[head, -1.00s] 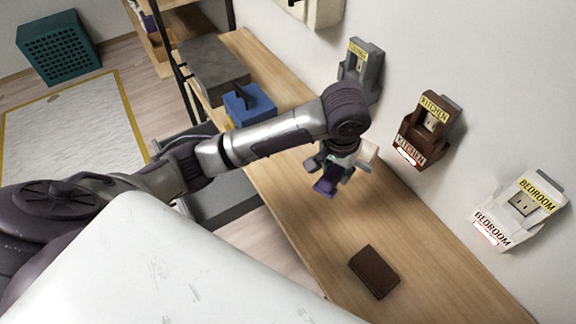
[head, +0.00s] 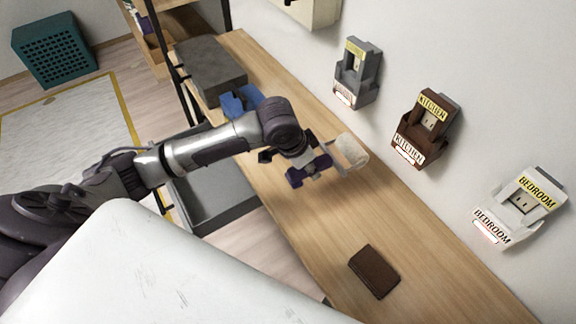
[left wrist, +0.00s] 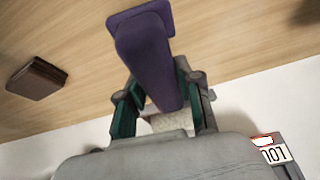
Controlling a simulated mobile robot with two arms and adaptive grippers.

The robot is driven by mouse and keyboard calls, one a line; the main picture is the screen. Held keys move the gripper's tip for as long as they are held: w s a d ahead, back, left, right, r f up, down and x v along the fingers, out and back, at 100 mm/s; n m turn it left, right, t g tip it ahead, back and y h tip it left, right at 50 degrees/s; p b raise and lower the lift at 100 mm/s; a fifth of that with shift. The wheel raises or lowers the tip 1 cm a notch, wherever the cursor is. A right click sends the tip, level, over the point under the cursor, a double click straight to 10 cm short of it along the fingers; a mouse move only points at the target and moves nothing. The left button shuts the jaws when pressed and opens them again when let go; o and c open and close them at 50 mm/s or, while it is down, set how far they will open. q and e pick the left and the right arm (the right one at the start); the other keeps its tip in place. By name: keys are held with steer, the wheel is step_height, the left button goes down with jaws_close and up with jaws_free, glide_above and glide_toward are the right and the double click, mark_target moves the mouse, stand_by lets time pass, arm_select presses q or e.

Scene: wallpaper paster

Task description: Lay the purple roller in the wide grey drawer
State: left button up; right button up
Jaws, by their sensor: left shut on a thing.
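The purple roller has a purple handle (head: 294,178) and a pale sleeve (head: 352,152). My left gripper (head: 305,163) is shut on it and holds it over the wooden worktop. In the left wrist view the purple handle (left wrist: 148,55) lies between the two fingers (left wrist: 155,105); part of the pale sleeve shows behind. The wide grey drawer (head: 218,188) is pulled out beneath the worktop's left edge, to the left of the gripper. My arm covers part of its far side. It looks empty where I can see inside. My right gripper is not in view.
The worktop (head: 325,225) carries a brown block (head: 374,271), a blue item (head: 240,100) and a grey box (head: 208,68). Labelled holders in grey (head: 358,75), brown (head: 425,130) and white (head: 518,210) hang on the wall. The worktop's middle is clear.

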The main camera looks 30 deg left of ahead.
arm_select(q)
steer(key=p, duration=0.1)
glide_above(282, 173)
step_height(282, 173, down, 6)
steer(key=shift+d+r, duration=0.1)
steer(key=shift+r, duration=0.15)
step_height(282, 173, down, 3)
steer(key=shift+f+p, duration=0.15)
steer(key=shift+p, duration=0.75)
steer(key=shift+f, duration=0.2)
steer(key=shift+f, duration=0.1)
steer(key=o, duration=1)
